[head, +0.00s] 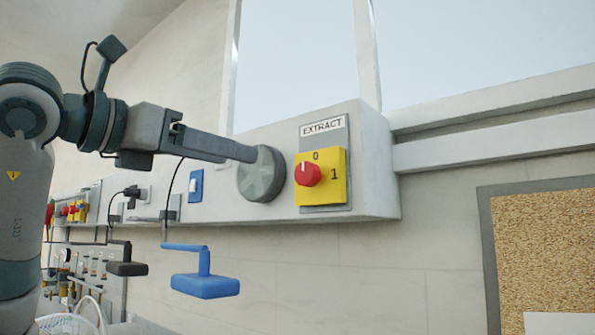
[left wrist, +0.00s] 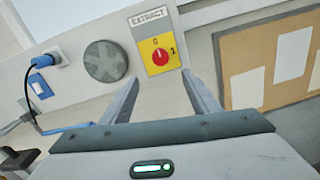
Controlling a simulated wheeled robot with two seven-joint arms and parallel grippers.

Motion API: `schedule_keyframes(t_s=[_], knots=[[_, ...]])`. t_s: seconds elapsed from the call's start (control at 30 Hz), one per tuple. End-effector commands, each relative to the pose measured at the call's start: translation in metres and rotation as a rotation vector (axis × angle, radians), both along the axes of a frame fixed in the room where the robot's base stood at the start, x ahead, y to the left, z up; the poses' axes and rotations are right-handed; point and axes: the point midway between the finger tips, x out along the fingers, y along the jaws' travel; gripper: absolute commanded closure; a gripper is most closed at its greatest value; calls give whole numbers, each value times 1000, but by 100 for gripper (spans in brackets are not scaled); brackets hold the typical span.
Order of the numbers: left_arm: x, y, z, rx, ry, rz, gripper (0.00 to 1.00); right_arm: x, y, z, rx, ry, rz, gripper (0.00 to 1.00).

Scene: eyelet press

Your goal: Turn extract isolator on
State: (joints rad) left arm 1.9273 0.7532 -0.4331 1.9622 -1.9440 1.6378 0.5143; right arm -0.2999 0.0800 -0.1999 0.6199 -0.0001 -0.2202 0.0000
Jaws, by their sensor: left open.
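The extract isolator is a red rotary knob (head: 308,174) on a yellow plate (head: 339,193) under an EXTRACT label (head: 322,126). The plate has 0 at the top and 1 at the right. The knob's pale mark seems to face up, toward 0. In the left wrist view the knob (left wrist: 160,57) lies ahead, between and beyond the fingertips. My left gripper (head: 250,152) reaches in from the left, in front of the grey round disc, apart from the knob. In the left wrist view my left gripper (left wrist: 160,78) is open and empty. My right gripper is not in view.
A grey round disc (head: 264,182) sits left of the isolator on the white trunking (head: 376,150). A blue switch (head: 196,186) is further left. Blue (head: 206,286) and dark (head: 127,268) handles hang below. A cork board (head: 550,240) is at right. The wall below the isolator is clear.

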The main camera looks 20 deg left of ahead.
Motion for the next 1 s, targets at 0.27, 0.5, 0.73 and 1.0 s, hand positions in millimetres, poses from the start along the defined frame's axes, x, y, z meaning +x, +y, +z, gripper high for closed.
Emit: schedule_keyframes(t_s=[0.27,0.5,0.73,1.0], knots=[[26,-12,2,2,4,-2,44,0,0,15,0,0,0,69],[64,-28,3,2,6,-3,44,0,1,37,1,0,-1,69],[102,-44,3,0,6,-2,44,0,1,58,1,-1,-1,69],[141,-61,3,0,4,-3,44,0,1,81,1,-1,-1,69]])
